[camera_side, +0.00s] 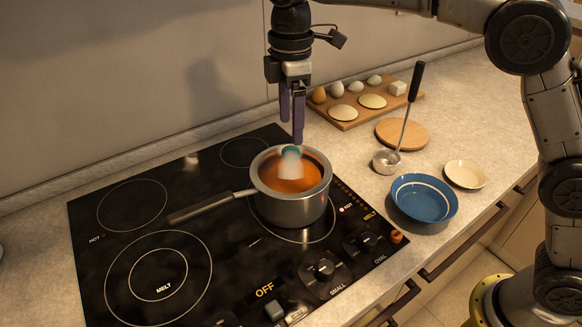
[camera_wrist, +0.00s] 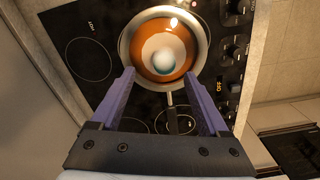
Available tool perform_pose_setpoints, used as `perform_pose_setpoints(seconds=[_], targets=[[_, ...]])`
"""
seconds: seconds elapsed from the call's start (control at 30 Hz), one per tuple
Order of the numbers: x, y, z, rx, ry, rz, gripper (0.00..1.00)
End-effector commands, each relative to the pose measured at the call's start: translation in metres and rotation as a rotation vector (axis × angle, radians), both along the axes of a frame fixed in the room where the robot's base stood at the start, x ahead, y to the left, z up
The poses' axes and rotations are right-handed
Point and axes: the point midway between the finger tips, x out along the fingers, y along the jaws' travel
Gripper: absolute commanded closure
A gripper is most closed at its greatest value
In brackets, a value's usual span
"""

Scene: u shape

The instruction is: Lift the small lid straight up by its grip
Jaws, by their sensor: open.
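A steel pot (camera_side: 291,207) with a long handle stands on the cooktop. A round orange-brown surface (camera_side: 265,178) fills its mouth; I cannot tell whether it is a lid or the contents. A pale, blurred upright piece with a teal top (camera_side: 291,160) stands at its middle. In the wrist view it is a round white knob-like shape (camera_wrist: 163,60) on the orange disc (camera_wrist: 140,43). My gripper (camera_side: 291,132) is open, its purple fingers pointing down just above the pale piece. In the wrist view the empty fingers (camera_wrist: 159,74) spread either side of it.
The black cooktop (camera_side: 85,225) has rings and knobs, with free room left of the pot. To the right are a ladle (camera_side: 386,162), a blue bowl (camera_side: 424,197), a small cream dish (camera_side: 465,174), a round board (camera_side: 402,134) and a wooden board with eggs (camera_side: 343,124).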

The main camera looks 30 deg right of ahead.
Motion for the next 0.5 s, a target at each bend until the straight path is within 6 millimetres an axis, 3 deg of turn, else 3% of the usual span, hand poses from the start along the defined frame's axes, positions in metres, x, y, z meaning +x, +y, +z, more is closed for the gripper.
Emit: perform_pose_setpoints(seconds=[0.33,0.5], targets=[[-0.007,0.004,-0.042,-0.001,0.002,0.0,0.21],[-0.007,0.004,-0.052,0.0,0.0,0.0,0.21]])
